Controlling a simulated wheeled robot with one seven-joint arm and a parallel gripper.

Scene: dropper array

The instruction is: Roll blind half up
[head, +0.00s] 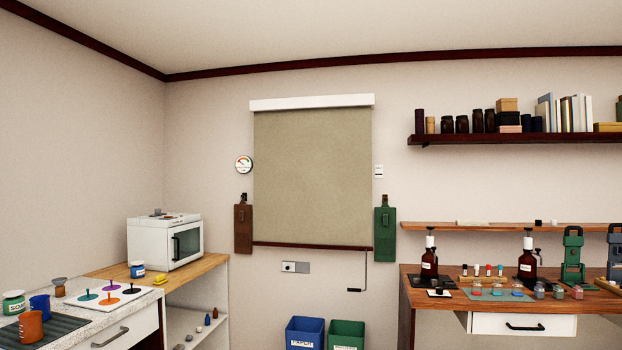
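A beige roller blind (312,175) hangs from a white headrail (312,102) on the back wall. Its cloth hangs flat, and its dark bottom bar (312,246) sits well below the headrail. A thin dark crank (364,275) with a bent end hangs below the blind's right corner. What lies behind the blind is hidden. My gripper is not in view.
A brown clipboard (243,229) and a green one (385,233) flank the blind. Blue (305,334) and green (346,335) bins stand below. A microwave (165,241) is on the left counter. Bottles and small jars crowd the right wooden desk (590,307).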

